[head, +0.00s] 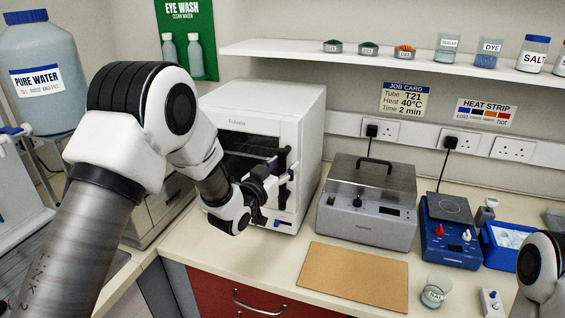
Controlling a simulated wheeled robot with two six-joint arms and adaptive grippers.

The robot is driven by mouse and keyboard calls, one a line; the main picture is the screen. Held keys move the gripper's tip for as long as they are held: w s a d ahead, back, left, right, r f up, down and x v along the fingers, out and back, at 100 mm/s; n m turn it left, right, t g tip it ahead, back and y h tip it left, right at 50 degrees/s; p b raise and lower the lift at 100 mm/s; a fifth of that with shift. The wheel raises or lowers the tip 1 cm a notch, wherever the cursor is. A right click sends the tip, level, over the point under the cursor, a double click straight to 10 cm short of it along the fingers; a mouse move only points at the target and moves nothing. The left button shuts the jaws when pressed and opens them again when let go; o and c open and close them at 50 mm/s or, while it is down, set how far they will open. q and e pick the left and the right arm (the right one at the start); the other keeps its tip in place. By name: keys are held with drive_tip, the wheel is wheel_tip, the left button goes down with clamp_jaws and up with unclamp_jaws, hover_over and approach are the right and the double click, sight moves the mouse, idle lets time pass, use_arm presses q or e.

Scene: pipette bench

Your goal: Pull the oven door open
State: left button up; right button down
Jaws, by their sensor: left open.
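The white oven (262,100) stands on the bench at the back, left of centre. Its front shows a dark area (238,142) with a rack inside; I cannot tell whether this is seen through a window or past the door. My left arm crosses and hides much of the oven's left and lower front. My left gripper (284,172) is open, at the right side of the oven's front. Its dark fingers blend with dark parts there, so the handle and any contact are unclear. My right gripper is out of view; only part of that arm shows at the lower right edge.
A grey lidded device (367,212) stands right of the oven, with a blue hotplate (450,232) beyond it. A brown board (354,276) lies in front. A glass beaker (436,291) stands near the bench's front edge. A shelf (400,63) runs above. Red drawers are below.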

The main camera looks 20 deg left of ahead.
use_arm(q)
drive_tip(key=shift+s+r, duration=0.15)
drive_tip(key=shift+s, duration=0.15)
clamp_jaws()
